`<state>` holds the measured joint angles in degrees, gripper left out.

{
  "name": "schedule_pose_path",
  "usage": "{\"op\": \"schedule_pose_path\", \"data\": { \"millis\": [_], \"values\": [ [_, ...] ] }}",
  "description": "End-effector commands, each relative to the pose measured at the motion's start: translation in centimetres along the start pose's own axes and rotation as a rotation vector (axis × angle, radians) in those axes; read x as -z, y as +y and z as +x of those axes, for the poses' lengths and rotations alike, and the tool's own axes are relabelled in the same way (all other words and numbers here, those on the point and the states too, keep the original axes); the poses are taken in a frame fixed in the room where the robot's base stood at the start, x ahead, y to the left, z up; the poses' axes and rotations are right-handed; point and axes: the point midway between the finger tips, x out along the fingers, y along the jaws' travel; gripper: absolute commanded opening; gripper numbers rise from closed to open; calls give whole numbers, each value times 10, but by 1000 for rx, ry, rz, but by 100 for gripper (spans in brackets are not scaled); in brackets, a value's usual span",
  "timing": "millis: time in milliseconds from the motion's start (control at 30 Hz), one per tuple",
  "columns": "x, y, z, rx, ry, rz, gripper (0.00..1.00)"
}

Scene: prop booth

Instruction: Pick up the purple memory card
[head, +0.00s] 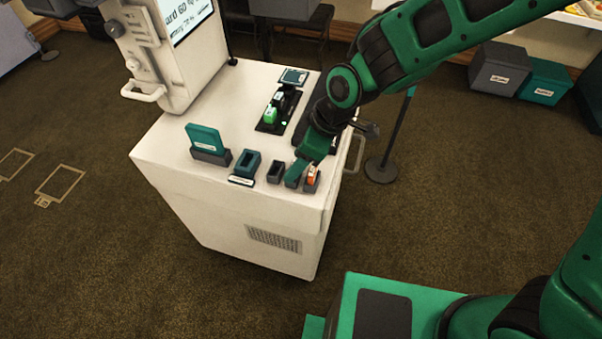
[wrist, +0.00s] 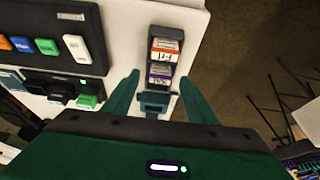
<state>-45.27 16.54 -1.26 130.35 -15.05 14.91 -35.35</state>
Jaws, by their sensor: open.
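The purple memory card (wrist: 160,75) shows in the wrist view, seated in a dark holder (wrist: 154,33) with an orange-marked card (wrist: 165,50) just beyond it. My gripper (wrist: 160,78) is open, its two green fingers on either side of the purple card, with nothing visibly clamped. Whether the fingers touch the card, I cannot tell. In the head view my gripper (head: 300,174) is low over the front right of the white cabinet top, beside the orange-marked card (head: 312,176). I cannot make out the purple card there; my gripper appears to hide it.
A small black bin (head: 276,172), a teal bin (head: 246,165) and an upright teal panel (head: 205,139) stand left of my gripper on the white cabinet (head: 170,155). A black tray with a green item (head: 270,116) lies behind. A dark panel with colored buttons (wrist: 48,47) is at left.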

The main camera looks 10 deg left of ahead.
Motion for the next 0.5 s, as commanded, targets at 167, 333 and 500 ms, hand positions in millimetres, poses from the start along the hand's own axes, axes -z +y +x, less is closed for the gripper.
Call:
{"op": "schedule_pose_path", "data": {
  "millis": [167,333,500],
  "values": [
    [0,0,9,0,1,-1,52],
    [0,0,9,-1,1,0,52],
    [0,0,9,-1,1,0,16]
  ]
}}
